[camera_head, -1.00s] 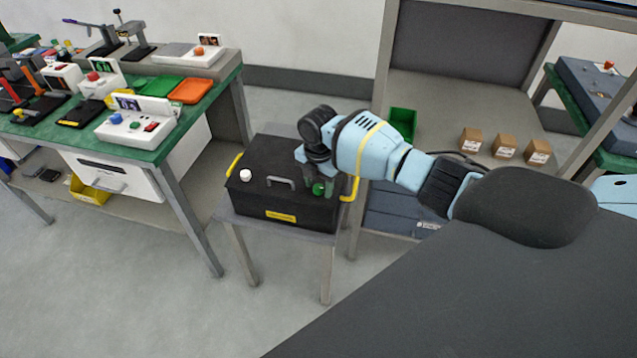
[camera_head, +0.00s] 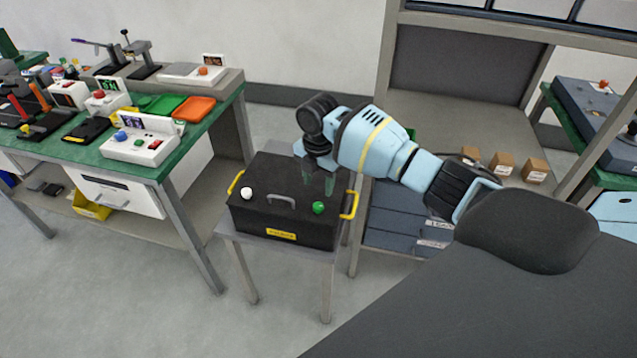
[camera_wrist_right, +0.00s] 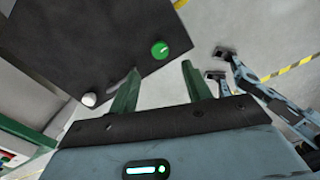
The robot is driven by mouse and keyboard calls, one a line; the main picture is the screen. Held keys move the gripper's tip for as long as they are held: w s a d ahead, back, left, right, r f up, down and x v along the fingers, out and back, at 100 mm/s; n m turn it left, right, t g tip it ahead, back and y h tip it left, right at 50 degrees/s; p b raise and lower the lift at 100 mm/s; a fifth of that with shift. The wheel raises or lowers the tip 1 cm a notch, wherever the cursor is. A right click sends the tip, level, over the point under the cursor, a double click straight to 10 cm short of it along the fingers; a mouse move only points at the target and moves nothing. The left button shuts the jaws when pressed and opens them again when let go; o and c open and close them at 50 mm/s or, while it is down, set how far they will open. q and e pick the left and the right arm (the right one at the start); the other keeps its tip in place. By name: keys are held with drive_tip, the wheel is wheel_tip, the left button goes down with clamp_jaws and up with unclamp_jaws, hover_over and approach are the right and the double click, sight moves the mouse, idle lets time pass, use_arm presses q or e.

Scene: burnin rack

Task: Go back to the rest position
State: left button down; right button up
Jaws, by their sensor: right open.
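My right gripper (camera_head: 319,182) is open and empty above the back right part of a black box (camera_head: 285,218). The box has yellow side handles, a grey top handle, a white knob (camera_head: 247,193) and a green knob (camera_head: 318,208). It stands on a small grey table (camera_head: 290,249). In the right wrist view the open green fingers (camera_wrist_right: 158,88) have nothing between them. The green knob (camera_wrist_right: 160,49) and white knob (camera_wrist_right: 89,99) show beyond them, apart from the fingers. My left gripper is not in the head view.
A green-topped workbench (camera_head: 150,172) with several devices and an orange tray (camera_head: 194,108) stands at the left. A shelf rack (camera_head: 450,110) with small brown boxes (camera_head: 503,164) stands behind my right arm. The floor at the lower left is clear.

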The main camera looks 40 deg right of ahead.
drive_tip(key=shift+f, duration=0.1)
